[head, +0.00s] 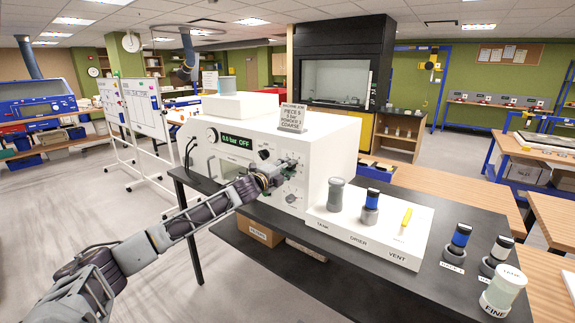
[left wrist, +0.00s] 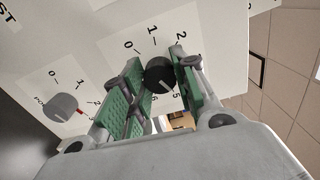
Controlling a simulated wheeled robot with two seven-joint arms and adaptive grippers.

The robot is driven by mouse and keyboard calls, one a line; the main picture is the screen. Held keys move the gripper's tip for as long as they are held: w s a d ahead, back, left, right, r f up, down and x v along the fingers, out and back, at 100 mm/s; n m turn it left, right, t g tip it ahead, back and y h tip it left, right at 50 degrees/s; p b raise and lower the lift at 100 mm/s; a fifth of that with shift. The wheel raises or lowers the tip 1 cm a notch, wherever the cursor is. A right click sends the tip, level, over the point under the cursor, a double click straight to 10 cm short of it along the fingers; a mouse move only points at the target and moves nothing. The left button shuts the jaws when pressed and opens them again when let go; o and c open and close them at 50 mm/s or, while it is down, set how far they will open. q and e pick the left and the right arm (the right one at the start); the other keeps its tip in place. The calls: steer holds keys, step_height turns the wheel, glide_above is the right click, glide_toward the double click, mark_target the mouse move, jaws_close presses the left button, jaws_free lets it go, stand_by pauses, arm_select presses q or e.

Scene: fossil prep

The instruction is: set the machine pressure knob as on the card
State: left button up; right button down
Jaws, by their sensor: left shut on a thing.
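The white machine (head: 235,140) stands on the black bench, with a display (head: 235,138) reading about "0.0 bar OFF". A grey card (head: 292,117) stands on its top; its small text seems to include "3 bar" and "COARSE". My left gripper (head: 270,178) is at the machine's front panel. In the left wrist view its green-padded fingers are shut on a black round knob (left wrist: 159,74), with printed numbers including 0, 1, 2 and 5 around it. My right gripper is out of view.
A grey knob (left wrist: 61,107) with a red mark sits beside the held one. A white tray (head: 375,240) with a grey jar, a blue-topped bottle and a yellow-handled valve stands right of the machine. More bottles (head: 456,245) stand at the bench's right end.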

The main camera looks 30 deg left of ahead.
arm_select(q)
steer(key=shift+f+m+p, duration=0.1)
steer(key=shift+m+p, duration=0.45)
steer(key=shift+m, duration=0.85)
steer(key=o, duration=1)
steer(key=shift+o, duration=0.2)
steer(key=shift+s, duration=0.25)
steer(key=s, duration=1.1)
steer(key=shift+a, duration=0.4)
stand_by(0.6)
steer(key=shift+s, duration=0.2)
stand_by(0.4)
